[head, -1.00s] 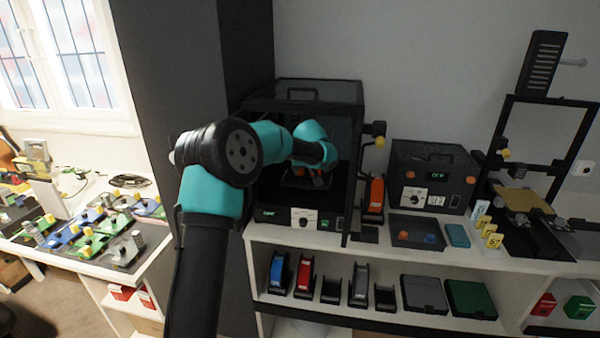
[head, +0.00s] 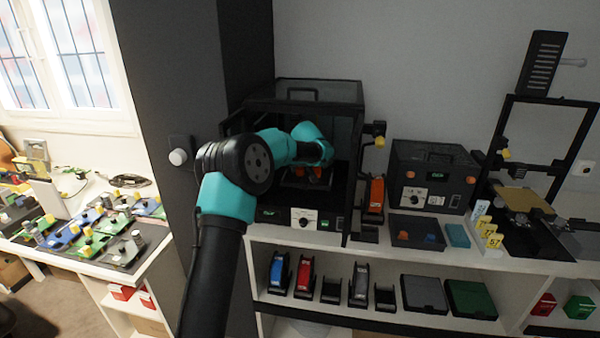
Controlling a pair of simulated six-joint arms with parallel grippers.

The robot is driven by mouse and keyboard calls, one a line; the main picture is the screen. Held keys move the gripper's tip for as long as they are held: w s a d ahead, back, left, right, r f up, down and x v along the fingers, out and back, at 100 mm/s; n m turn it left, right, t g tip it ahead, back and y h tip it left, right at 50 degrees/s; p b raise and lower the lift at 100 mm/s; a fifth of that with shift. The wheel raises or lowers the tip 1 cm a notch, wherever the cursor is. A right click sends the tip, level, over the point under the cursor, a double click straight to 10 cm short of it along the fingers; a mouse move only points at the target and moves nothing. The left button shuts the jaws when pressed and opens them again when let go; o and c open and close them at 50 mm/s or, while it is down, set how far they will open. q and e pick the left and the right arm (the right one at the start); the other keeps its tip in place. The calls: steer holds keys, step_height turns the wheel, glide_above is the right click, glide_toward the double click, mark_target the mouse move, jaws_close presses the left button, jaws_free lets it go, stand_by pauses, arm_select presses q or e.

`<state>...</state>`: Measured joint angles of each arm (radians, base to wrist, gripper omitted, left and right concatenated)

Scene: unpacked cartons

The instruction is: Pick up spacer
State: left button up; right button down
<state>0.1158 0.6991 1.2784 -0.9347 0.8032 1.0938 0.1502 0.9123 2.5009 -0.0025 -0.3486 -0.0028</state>
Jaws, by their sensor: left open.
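My left gripper (head: 308,176) is inside the black box-shaped machine (head: 300,92), in its open front. Its orange-red fingers point down near the machine's floor. The gripper is open. The wrist and the machine's shade hide most of what lies beneath the fingers. I cannot make out a spacer with certainty in this view. My right gripper is not in view.
A black control box (head: 434,178) stands right of the machine, with a dark tray (head: 416,232) and a teal block (head: 457,236) before it. An orange-red holder (head: 374,194) stands close by the machine. The lower shelf (head: 400,322) holds several dispensers and boxes.

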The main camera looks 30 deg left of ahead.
arm_select(q)
steer(key=shift+w+a+f, duration=0.15)
steer(key=shift+w+f, duration=0.05)
steer(key=shift+f, duration=0.1)
steer(key=c, duration=0.7)
steer(key=shift+r, duration=1.8)
steer(key=s+d, duration=0.1)
steer(key=s, duration=0.4)
steer(key=s+d, duration=0.2)
steer(key=s, duration=0.4)
steer(key=s+d, duration=0.2)
steer(key=s, duration=0.4)
steer(key=shift+s, duration=0.2)
